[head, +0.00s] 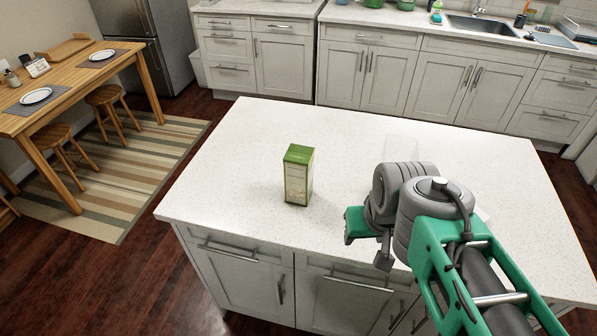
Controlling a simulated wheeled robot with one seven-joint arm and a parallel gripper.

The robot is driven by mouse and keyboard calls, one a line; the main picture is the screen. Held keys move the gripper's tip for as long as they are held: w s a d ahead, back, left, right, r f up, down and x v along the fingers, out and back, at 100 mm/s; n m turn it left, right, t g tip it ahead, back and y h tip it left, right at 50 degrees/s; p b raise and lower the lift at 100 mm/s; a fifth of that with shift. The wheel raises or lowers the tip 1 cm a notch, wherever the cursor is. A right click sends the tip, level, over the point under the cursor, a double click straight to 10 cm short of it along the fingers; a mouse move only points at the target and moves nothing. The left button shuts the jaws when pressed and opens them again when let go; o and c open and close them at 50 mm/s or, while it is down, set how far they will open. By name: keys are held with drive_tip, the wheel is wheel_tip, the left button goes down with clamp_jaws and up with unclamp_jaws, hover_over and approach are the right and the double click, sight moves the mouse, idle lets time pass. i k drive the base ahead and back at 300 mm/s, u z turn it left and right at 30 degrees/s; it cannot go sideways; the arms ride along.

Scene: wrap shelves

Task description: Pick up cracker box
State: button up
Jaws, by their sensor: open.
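A box (298,180), likely the cracker box, stands upright on the white island countertop (240,140). It has a green top and a pale front with print too small to read. My gripper (366,247) is over the counter near its front edge, to the right of the box and apart from it. The gripper is open, with nothing seen between its fingers. My arm hides part of the counter on the right.
The counter around the box is clear to the left and behind. A wooden table (75,72) with plates and stools (108,97) stands at the far left on a striped rug (135,185). Cabinets (375,72) and a sink (480,27) line the back.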

sight(298, 159)
drive_tip(key=u, duration=0.5)
drive_tip(key=k, duration=0.4)
drive_tip(key=u, duration=1.6)
drive_tip(key=i, duration=0.5)
drive_tip(key=u, duration=0.05)
